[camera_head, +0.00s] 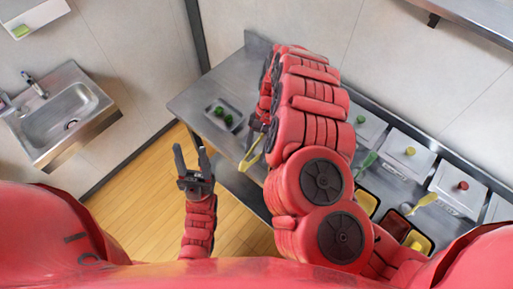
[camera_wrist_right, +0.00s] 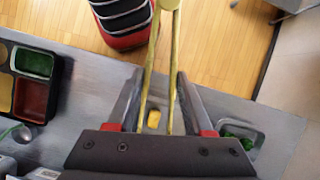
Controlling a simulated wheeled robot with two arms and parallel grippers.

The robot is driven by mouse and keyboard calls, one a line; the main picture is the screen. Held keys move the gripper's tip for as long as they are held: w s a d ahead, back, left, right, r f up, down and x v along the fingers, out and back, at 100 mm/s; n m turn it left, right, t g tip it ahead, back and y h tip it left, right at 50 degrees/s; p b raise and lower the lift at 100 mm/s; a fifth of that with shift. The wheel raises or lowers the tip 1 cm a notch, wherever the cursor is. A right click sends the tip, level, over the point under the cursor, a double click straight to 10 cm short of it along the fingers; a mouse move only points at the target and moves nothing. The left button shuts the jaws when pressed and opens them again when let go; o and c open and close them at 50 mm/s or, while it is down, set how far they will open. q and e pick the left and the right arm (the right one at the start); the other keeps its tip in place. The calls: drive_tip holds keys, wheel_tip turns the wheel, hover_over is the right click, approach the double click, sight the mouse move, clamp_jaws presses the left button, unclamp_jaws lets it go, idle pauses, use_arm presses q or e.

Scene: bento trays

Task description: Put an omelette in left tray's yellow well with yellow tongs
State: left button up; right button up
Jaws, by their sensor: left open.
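My right gripper (camera_wrist_right: 159,76) has its fingers on either side of the yellow tongs (camera_wrist_right: 150,50), close against their two arms. In the head view the tongs (camera_head: 250,155) hang near the counter's front edge. A small yellow piece (camera_wrist_right: 153,118), perhaps an omelette, shows between the tong arms; I cannot tell whether they grip it. A dark tray (camera_wrist_right: 55,98) with green, red and yellow wells is at the left of the right wrist view. My left gripper (camera_head: 192,160) is open and empty over the floor. My right arm hides part of the trays in the head view.
A metal tray with green pieces (camera_head: 223,113) stands at the counter's left end. A sink (camera_head: 65,115) is at far left.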

drive_tip(key=shift+s, duration=0.1)
drive_tip(key=shift+f+b, duration=1.45)
drive_tip(key=shift+f, duration=0.4)
drive_tip(key=shift+f, duration=0.1)
wheel_tip(320, 180, down, 3)
drive_tip(key=b, duration=0.2)
drive_tip(key=shift+b, duration=0.3)
drive_tip(key=shift+c, duration=0.3)
clamp_jaws()
